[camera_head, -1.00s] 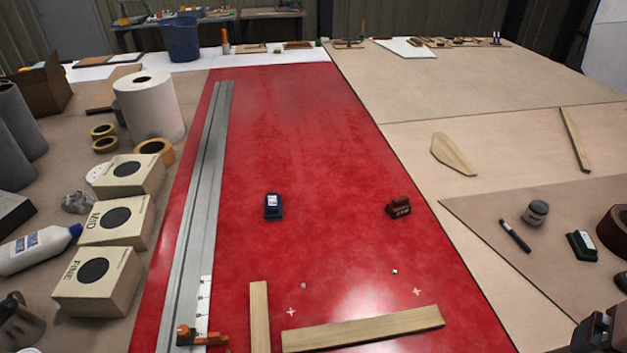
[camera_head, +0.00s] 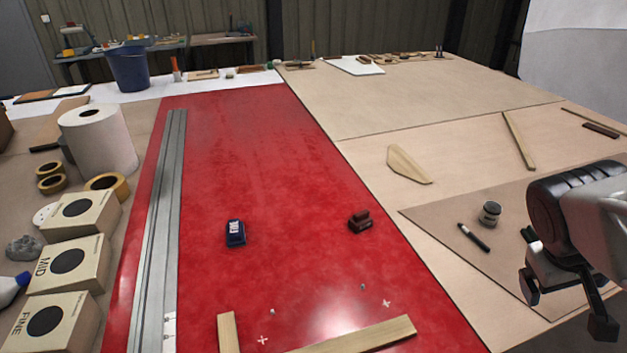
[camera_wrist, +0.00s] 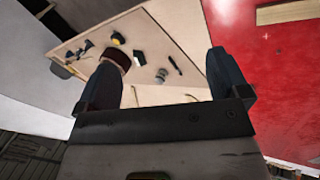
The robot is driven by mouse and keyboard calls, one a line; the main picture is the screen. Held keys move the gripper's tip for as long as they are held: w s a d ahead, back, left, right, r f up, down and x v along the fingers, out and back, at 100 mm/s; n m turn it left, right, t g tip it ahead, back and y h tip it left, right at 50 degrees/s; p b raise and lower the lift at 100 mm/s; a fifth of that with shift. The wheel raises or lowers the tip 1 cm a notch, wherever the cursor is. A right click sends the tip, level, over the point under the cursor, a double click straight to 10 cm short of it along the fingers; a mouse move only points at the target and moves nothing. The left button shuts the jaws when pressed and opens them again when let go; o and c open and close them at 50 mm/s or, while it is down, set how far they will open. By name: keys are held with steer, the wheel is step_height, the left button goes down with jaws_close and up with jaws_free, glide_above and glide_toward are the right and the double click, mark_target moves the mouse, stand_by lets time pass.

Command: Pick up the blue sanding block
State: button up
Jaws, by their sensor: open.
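The blue sanding block (camera_head: 235,233) lies on the red panel (camera_head: 255,170), left of the panel's middle, with white lettering on its top. A dark red-brown block (camera_head: 360,221) lies to its right on the same panel. My gripper (camera_head: 565,308) is at the right edge of the head view, over the brown mat and far to the right of the blue block. In the wrist view my gripper's two fingers (camera_wrist: 165,82) are spread apart with nothing between them. The blue block does not show in the wrist view.
A long metal rail (camera_head: 160,230) runs along the panel's left side. Wooden strips (camera_head: 360,336) lie at its front. Boxes (camera_head: 75,262) and a paper roll (camera_head: 97,140) stand at left. A jar (camera_head: 490,213) and marker (camera_head: 474,237) lie near my gripper. The panel around the blue block is clear.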

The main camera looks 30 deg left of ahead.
steer(key=w+a+f+n+t+h, duration=0.1)
steer(key=w+a+n+t+h, duration=0.1)
steer(key=w+a+n, duration=0.55)
steer(key=w+a+f+n+t, duration=0.2)
steer(key=w+a+n, duration=0.1)
steer(key=w+a, duration=0.35)
steer(key=w+a+f+n+t, duration=0.2)
steer(key=w+a+n+t, duration=0.15)
steer(key=w+a, duration=0.35)
steer(key=n+t+y, duration=0.1)
steer(key=n+y, duration=1.2)
steer(key=n, duration=0.8)
glide_above(235, 235)
steer(key=w+d, duration=0.2)
steer(key=d, duration=0.8)
step_height(235, 235, down, 22)
steer(key=s+a+f+n, duration=0.1)
steer(key=s+a, duration=0.1)
steer(key=s+a+f+n+g+y, duration=0.1)
steer(key=s+a+f, duration=0.1)
steer(key=s+a+f+n+g, duration=0.1)
steer(key=s+a+f+n, duration=0.1)
steer(key=shift+a+y, duration=0.25)
steer(key=shift+y, duration=0.15)
steer(key=shift+w+a, duration=0.1)
steer(key=shift+w, duration=0.05)
